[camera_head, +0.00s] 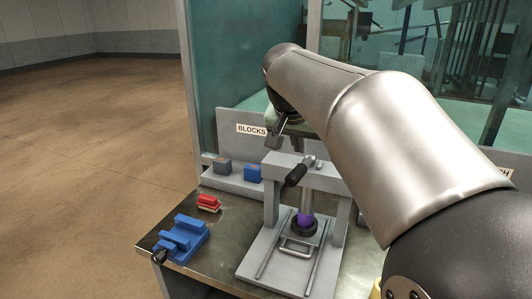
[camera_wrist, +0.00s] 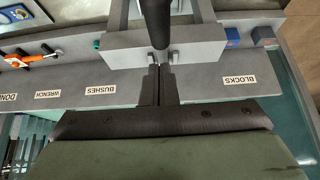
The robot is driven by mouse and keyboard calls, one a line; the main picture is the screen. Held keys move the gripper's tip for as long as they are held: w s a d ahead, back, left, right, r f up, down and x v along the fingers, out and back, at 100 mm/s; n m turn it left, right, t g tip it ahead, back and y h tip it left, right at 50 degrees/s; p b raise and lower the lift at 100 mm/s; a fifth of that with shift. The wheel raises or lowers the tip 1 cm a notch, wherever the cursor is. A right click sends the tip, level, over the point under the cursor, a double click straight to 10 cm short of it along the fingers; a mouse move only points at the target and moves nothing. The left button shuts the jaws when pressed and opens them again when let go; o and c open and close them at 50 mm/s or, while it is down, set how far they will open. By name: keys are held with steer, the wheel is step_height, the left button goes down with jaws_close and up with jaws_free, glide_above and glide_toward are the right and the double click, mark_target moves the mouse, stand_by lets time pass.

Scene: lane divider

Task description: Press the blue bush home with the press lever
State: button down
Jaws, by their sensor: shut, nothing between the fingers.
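The press (camera_head: 336,183) is a grey frame standing on the bench. Its press lever (camera_head: 296,175) has a black handle at the crossbeam, and it also shows in the wrist view (camera_wrist: 155,22). A metal ram points down below the beam. A violet-blue bush (camera_head: 305,220) sits under the ram in a dark ring (camera_head: 303,230); how deep it sits is unclear. My gripper (camera_head: 273,142) is shut and empty, above and left of the lever in the head view. In the wrist view my gripper (camera_wrist: 158,68) has its fingertips close to the lever; contact cannot be told.
A blue vise (camera_head: 182,238) and a red block (camera_head: 208,203) are left of the press. A grey block (camera_head: 222,165) and a blue block (camera_head: 252,173) sit by the BLOCKS sign. A glassy teal panel (camera_head: 235,60) stands behind. An orange tool (camera_wrist: 15,61) lies near the WRENCH label.

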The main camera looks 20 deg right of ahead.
mark_target(298, 168)
steer(key=shift+s+a+f, duration=0.15)
steer(key=shift+f, duration=0.45)
steer(key=shift+s+a+f, duration=0.1)
steer(key=shift+s+f, duration=0.05)
steer(key=shift+f, duration=0.4)
steer(key=shift+s+a+f, duration=0.15)
steer(key=shift+f, duration=0.45)
